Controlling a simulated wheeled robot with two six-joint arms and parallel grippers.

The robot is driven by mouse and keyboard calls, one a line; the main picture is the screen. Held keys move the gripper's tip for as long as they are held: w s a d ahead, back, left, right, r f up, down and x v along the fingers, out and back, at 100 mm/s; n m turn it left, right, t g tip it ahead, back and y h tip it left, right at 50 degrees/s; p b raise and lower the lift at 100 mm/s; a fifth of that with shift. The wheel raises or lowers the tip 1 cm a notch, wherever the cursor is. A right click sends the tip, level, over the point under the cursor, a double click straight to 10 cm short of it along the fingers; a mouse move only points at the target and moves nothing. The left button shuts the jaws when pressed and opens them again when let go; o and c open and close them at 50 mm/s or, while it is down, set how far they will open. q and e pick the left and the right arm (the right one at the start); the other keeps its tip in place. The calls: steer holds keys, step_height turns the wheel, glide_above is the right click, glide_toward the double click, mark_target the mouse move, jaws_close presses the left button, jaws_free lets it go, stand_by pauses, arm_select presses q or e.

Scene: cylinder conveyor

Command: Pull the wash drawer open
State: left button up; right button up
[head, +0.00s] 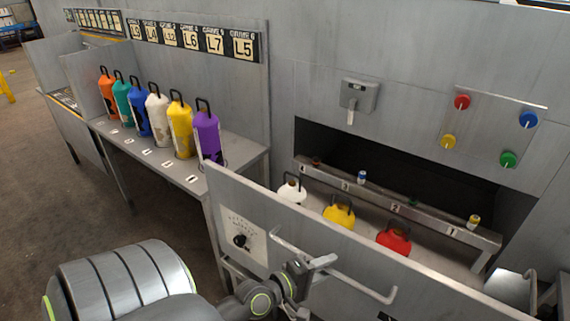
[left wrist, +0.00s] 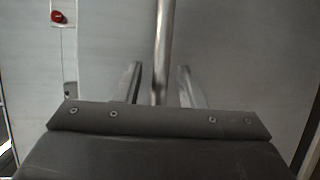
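The wash drawer has a grey metal front panel (head: 300,224) standing out from the wall opening. White (head: 292,190), yellow (head: 339,213) and red (head: 394,239) cylinders with black loop handles show behind it. A long bar handle (head: 350,275) runs across the panel. My left gripper (head: 318,264) is at the left part of this handle. In the left wrist view, the bar (left wrist: 161,45) passes between the two fingers (left wrist: 160,85), with a gap on each side. The fingers are apart; I see no grip on the bar. My right gripper does not show clearly.
A dial plate (head: 242,238) is left of the handle. A side shelf (head: 170,160) holds several coloured cylinders under label signs (head: 195,38). A rack (head: 400,205) with small items is behind the drawer. Coloured knobs (head: 462,102) and a lever (head: 358,97) are on the wall. Open floor (head: 60,190) lies left.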

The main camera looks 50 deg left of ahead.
arm_select(q)
steer(key=b+v, duration=0.5)
steer(key=v, duration=1.2)
steer(key=shift+s+r, duration=0.1)
